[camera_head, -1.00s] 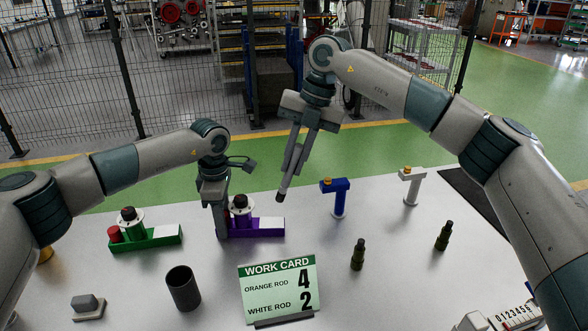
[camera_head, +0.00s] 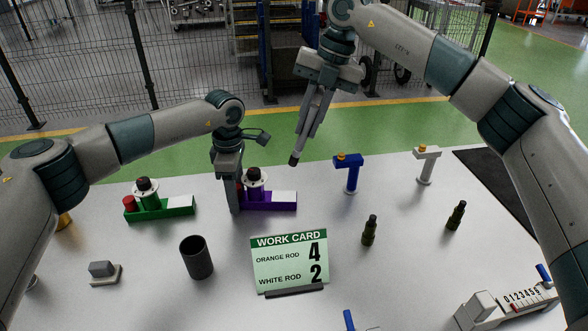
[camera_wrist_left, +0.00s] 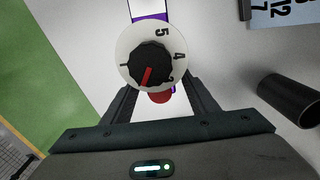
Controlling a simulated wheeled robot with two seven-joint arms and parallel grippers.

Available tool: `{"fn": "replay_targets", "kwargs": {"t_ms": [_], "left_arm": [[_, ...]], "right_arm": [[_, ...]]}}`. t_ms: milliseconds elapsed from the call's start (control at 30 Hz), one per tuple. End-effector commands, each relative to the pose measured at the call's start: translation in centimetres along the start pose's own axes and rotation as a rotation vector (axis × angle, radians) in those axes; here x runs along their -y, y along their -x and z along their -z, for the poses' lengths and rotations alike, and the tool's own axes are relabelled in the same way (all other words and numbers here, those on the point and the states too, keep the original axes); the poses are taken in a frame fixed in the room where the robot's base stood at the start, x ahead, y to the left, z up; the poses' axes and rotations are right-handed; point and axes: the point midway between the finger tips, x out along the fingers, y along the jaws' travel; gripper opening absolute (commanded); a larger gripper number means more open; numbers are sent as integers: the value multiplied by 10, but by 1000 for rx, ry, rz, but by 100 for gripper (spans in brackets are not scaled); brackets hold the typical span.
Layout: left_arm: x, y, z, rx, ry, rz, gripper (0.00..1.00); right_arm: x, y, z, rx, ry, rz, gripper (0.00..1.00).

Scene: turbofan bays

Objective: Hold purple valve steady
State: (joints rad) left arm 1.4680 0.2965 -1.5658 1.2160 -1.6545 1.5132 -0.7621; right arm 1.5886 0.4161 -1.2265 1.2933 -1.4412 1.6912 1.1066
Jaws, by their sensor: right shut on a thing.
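The purple valve (camera_head: 262,203) stands on the table, with a purple base, a white numbered dial and a black knob. The left wrist view shows its dial (camera_wrist_left: 150,57) from above, with a red pointer on the knob. My left gripper (camera_head: 234,207) is lowered at the valve's left end. In the wrist view its fingers are apart, one on each side of the red part (camera_wrist_left: 160,97); contact cannot be told. My right gripper (camera_head: 307,125) is shut on a slim dark-tipped rod (camera_head: 294,159), held in the air right of and behind the valve.
A green valve (camera_head: 165,208) stands to the left. A dark cup (camera_head: 196,258), a work card (camera_head: 289,262) and a small grey block (camera_head: 101,269) are in front. Blue (camera_head: 352,174) and white (camera_head: 426,166) T-shaped stands and two dark green bottle-shaped pieces (camera_head: 369,231) are right.

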Motion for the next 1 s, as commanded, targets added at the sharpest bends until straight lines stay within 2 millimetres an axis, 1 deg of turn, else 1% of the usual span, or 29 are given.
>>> {"fn": "replay_targets", "kwargs": {"t_ms": [300, 467, 667, 1000], "left_arm": [[0, 0, 0, 0, 0, 0, 57], [0, 6, 0, 0, 0, 0, 57], [-1, 28, 0, 0, 0, -2, 57], [-1, 87, 0, 0, 0, -2, 57]], "right_arm": [[0, 0, 0, 0, 0, 0, 0], [0, 0, 0, 0, 0, 0, 0], [0, 0, 0, 0, 0, 0, 0], [0, 0, 0, 0, 0, 0, 0]]}}
